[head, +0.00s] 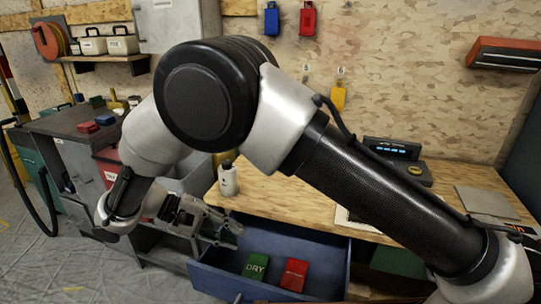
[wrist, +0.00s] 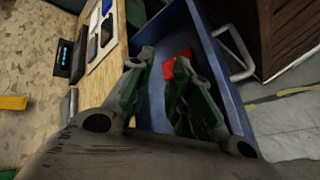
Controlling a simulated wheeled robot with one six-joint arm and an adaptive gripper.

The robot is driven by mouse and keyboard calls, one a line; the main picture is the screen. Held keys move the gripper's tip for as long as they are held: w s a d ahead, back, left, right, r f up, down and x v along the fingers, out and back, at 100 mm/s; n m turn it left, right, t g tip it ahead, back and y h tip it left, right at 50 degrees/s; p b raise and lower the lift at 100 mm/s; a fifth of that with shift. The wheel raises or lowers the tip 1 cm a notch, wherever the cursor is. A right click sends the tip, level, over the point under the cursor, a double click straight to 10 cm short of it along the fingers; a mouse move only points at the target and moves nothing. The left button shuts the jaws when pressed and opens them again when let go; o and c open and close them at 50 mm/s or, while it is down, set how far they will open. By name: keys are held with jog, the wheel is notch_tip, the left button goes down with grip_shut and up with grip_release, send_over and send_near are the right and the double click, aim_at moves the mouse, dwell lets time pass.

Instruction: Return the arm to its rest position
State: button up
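My arm arches across the head view, and my gripper (head: 232,230) points right, above the left part of an open blue drawer (head: 325,248). In the wrist view my gripper (wrist: 164,60) has its fingertips apart, with no object visibly held between them. A green box marked DRY (head: 255,266) and a red box (head: 293,275) lie in the drawer, to the right of and below the gripper in the head view. The red box (wrist: 178,60) shows beyond the fingertips in the wrist view.
A wooden workbench (head: 275,205) stands behind the drawer, with a white bottle (head: 228,180) and a device with a lit display (head: 395,150). A grey cabinet (head: 65,125) stands at left. Bare sheeted floor (head: 60,265) lies at lower left.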

jog(key=w+d+r+m+g+y, duration=0.1)
jog(key=w+d+r+y, duration=0.3)
jog(key=d+r, duration=0.65)
jog(key=w+d+r+m+g+y, duration=0.1)
jog(key=w+d+r+g+y, duration=0.2)
jog(key=d+r, duration=0.75)
jog(key=s+d+r+m+t+y, duration=0.1)
jog(key=s+d+t+y, duration=0.1)
jog(key=d, duration=0.7)
jog(key=s+d+r+m+t+y, duration=0.1)
jog(key=s+d+r+t+y, duration=0.1)
jog(key=d, duration=0.6)
jog(key=s+d+m+t, duration=0.1)
jog(key=s+d+t, duration=0.3)
jog(key=s+d, duration=0.4)
jog(key=shift+s+d+f+y, duration=0.2)
jog(key=shift+s+f+y, duration=0.1)
jog(key=shift+s, duration=0.65)
